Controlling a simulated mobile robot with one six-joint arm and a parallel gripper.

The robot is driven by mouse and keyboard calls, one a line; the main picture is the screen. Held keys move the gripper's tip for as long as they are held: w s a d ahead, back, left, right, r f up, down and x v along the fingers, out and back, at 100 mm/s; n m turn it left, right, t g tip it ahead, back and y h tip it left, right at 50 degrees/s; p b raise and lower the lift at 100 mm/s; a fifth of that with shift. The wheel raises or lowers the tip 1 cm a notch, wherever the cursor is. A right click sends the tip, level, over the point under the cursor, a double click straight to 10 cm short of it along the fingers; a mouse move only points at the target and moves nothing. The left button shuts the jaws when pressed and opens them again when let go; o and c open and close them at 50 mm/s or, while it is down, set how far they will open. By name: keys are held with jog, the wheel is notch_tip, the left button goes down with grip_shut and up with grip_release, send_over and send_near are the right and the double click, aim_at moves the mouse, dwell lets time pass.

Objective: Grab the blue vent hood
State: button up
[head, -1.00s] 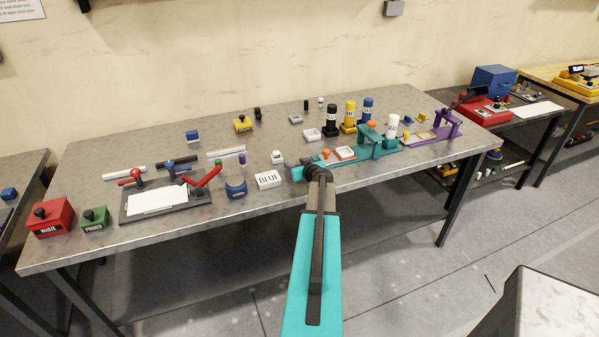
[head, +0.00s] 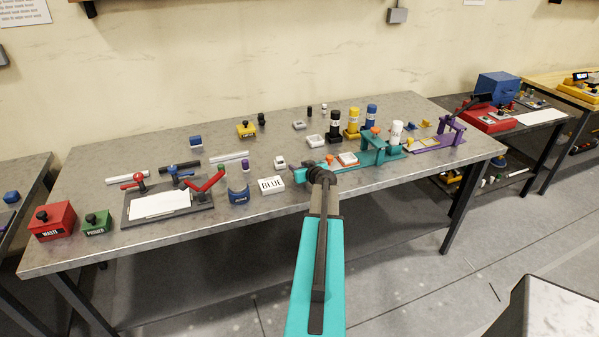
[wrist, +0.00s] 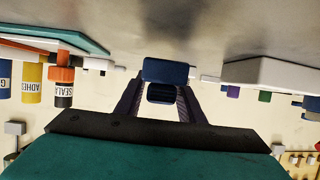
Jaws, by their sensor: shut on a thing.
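In the wrist view my gripper (wrist: 160,100) has its two dark fingers closed on either side of a small dark-blue block, the blue vent hood (wrist: 166,70). The hood sits at the fingertips, with a darker blue part showing between the fingers.
A teal fixture (head: 345,172) lies just right of my wrist, with black, yellow, blue and white bottles behind it. A clamp board (head: 168,206) and red WASTE box (head: 52,222) are farther left.

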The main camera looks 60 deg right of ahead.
jog(key=shift+r, duration=0.45)
jog(key=s+a+b, duration=0.1)
jog(key=a+b, duration=0.1)
jog(key=a, duration=0.2)
jog(key=s+a+r+b, duration=0.1)
jog(key=s+a+b, duration=0.1)
jog(key=a, duration=0.2)
jog(key=s+a+r+b, duration=0.1)
jog(key=a+b, duration=0.1)
jog(key=a, duration=0.2)
jog(key=shift+s+a+r, duration=0.1)
jog(key=shift+s+a, duration=0.25)
jog(key=shift+s, duration=0.05)
jog(key=shift+r+p, duration=0.2)
jog(key=shift+p, duration=0.7)
jog(key=a+p, duration=0.1)
jog(key=p, duration=0.3)
jog(key=shift+r, duration=0.15)
jog(key=a+p, duration=0.1)
jog(key=p, duration=0.4)
jog(key=shift+s, duration=0.3)
jog(key=shift+s+a+f+p, duration=0.15)
jog(key=shift+f+p, duration=0.05)
jog(key=shift+p, duration=0.4)
